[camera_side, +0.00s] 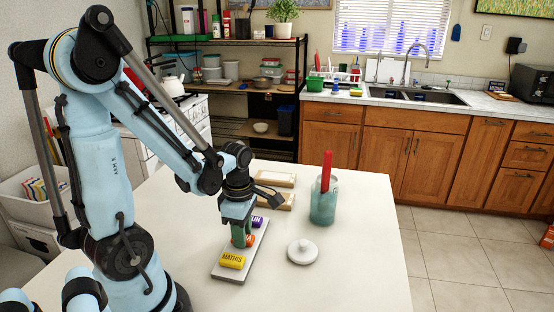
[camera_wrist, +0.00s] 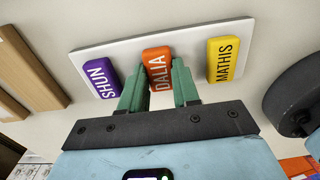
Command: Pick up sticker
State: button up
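Three name stickers lie in a row on a flat white board (camera_wrist: 123,55): purple SHUN (camera_wrist: 102,76), orange DALIA (camera_wrist: 157,67) and yellow MATHIS (camera_wrist: 222,59). In the side view, purple (camera_side: 258,222) is farthest back, orange (camera_side: 250,241) is in the middle and yellow (camera_side: 232,262) is nearest. My gripper (camera_wrist: 158,80) points down at the orange sticker, one green finger on each side. No clear gap shows between fingers and sticker; whether they press on it cannot be told. The fingers hide parts of the orange sticker's sides.
A round white lid (camera_side: 302,251) lies right of the board. A teal glass jar (camera_side: 323,205) with a red stick in it stands behind the lid. Two wooden-framed trays (camera_side: 274,203) lie behind the board. The table's front right is clear.

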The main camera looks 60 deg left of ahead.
jog(key=shift+c, duration=1.3)
jog(key=shift+r, duration=0.1)
